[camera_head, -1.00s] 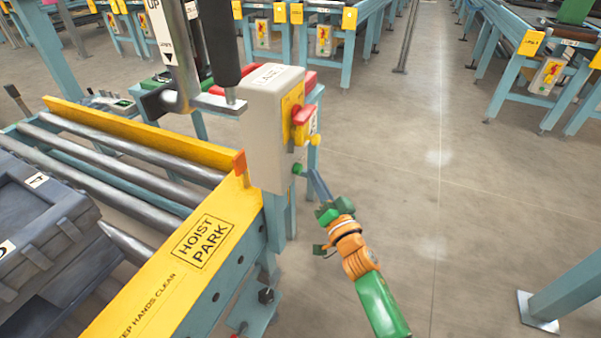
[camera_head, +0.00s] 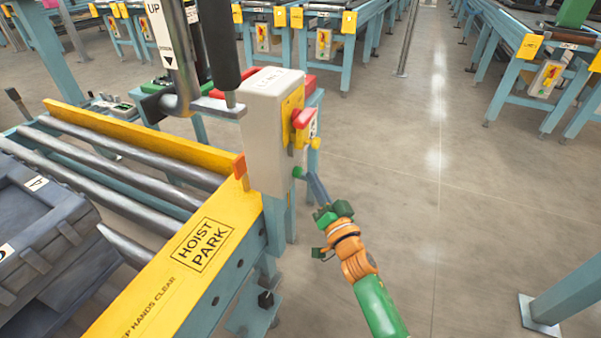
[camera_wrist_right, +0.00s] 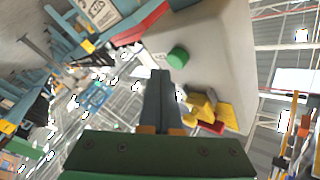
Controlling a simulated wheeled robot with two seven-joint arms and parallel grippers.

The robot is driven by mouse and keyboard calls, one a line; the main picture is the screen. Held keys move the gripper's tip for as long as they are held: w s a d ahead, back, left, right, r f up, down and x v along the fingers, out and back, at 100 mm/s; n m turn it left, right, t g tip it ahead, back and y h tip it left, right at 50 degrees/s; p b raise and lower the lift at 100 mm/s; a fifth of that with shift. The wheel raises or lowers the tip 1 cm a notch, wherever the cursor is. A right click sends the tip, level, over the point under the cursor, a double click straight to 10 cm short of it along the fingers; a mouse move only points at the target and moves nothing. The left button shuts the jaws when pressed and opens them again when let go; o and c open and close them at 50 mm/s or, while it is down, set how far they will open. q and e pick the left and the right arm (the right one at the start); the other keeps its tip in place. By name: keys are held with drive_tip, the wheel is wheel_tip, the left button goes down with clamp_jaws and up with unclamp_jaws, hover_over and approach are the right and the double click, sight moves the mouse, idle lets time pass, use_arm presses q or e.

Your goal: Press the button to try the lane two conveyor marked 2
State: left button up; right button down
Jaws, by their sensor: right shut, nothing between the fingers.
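A pale grey control box (camera_head: 262,140) stands at the corner of the roller conveyor, with a label (camera_head: 268,77) on top that looks like LANE 2 but is blurred. Its right-hand face carries a red part on yellow (camera_head: 304,117) and, lower down, a round green button (camera_head: 298,172). In the right wrist view the green button (camera_wrist_right: 178,57) stands out from the grey face. My right gripper (camera_head: 310,176) is shut and empty, its tips close beside the green button. In the wrist view the tips (camera_wrist_right: 160,74) appear just below and left of the button; I cannot tell whether they touch. My left gripper is out of view.
A yellow rail marked HOIST PARK (camera_head: 205,240) edges the rollers (camera_head: 125,170). A dark case (camera_head: 40,225) sits on them. Right of the box is open floor (camera_head: 390,180), with a blue post (camera_head: 565,300) at lower right.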

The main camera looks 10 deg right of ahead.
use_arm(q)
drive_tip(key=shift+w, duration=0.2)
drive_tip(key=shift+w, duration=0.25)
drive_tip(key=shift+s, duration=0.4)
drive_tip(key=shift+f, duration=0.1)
use_arm(e)
drive_tip(key=shift+w+a, duration=0.25)
drive_tip(key=shift+a, duration=0.1)
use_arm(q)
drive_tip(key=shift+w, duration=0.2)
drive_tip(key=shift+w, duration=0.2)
use_arm(e)
drive_tip(key=shift+a, duration=0.15)
